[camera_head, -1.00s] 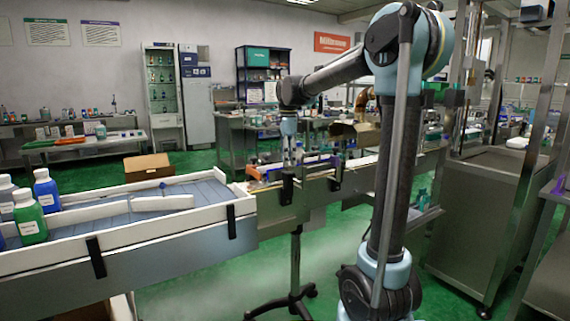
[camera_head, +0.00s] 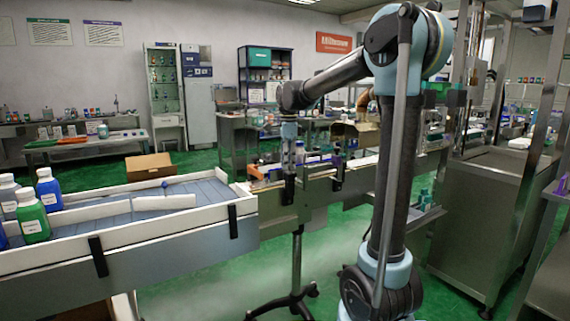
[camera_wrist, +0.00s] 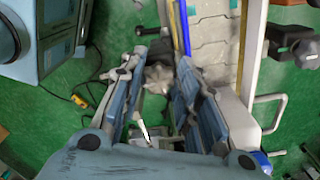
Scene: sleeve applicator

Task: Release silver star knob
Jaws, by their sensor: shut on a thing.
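In the wrist view the silver star knob (camera_wrist: 158,76) is a grey lobed shape between the tips of my gripper (camera_wrist: 165,68), which is shut on it. The knob lies beside the conveyor, left of its rail in this view. In the head view my gripper (camera_head: 289,160) points down at the near side of the conveyor's middle section. The knob is too small and hidden to make out there.
The conveyor (camera_wrist: 208,38) with a blue strip and white side rail runs beside my gripper. Black brackets (camera_wrist: 296,45) stick out on its far side. White-capped green (camera_head: 32,222) and blue bottles stand on the belt at left.

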